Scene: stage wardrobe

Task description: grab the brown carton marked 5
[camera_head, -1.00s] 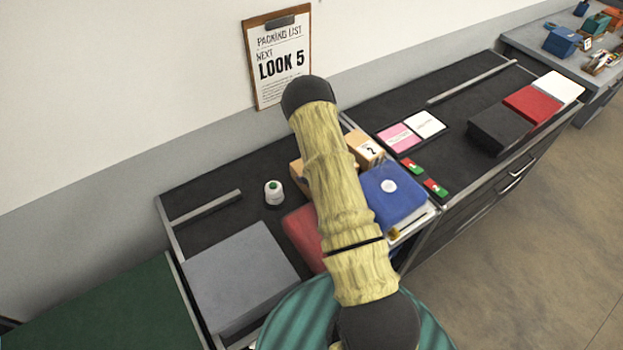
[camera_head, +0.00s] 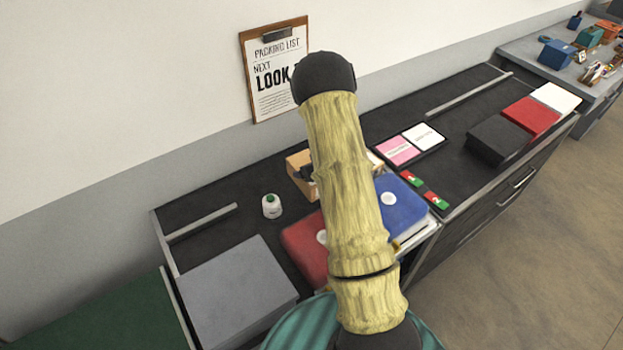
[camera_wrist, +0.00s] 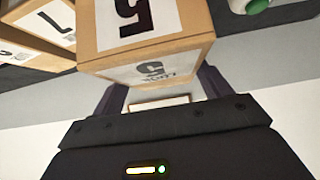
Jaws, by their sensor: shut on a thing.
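The brown carton marked 5 (camera_wrist: 150,38) fills the upper middle of the wrist view, with a black 5 on white labels on its top and near side. My gripper (camera_wrist: 163,88) has a dark finger at each side of this carton and is shut on it. In the head view, a brown carton (camera_head: 298,160) shows left of my arm with a dark part of my gripper against it. My arm hides much of this area. I cannot tell whether the carton is clear of the surface.
A carton marked 7 (camera_wrist: 45,22) stands close at left in the wrist view, with another carton (camera_wrist: 22,54) beside it. A white jar with a green lid (camera_head: 271,206) stands nearby. Red (camera_head: 304,246) and blue (camera_head: 402,203) boxes lie in front. A packing list (camera_head: 275,70) hangs on the wall.

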